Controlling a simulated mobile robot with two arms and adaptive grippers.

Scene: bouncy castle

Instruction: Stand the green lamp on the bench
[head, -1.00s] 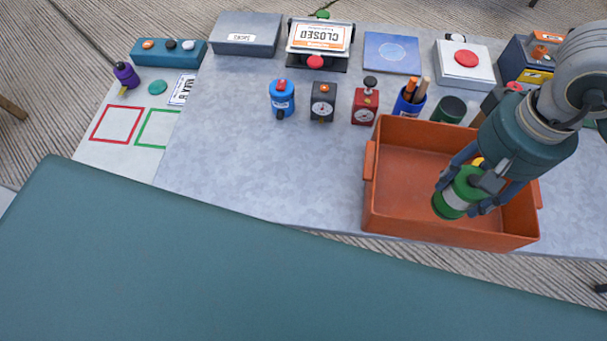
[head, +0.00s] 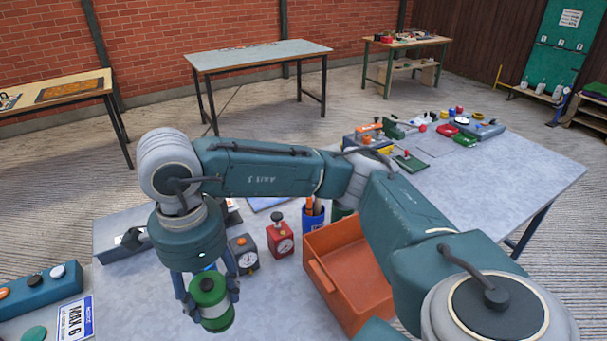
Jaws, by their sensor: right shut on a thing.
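The green lamp (head: 208,288), a short green cylinder with a pale band, is held in my right gripper (head: 212,303). The fingers are shut around its sides, and the gripper points down. It hangs over the near left part of the grey table (head: 125,300); I cannot tell whether it touches the surface. My left gripper is not in view.
An orange bin (head: 347,282) stands right of the lamp. A wooden table (head: 60,92) is at the far left. Floor lies open between the tables.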

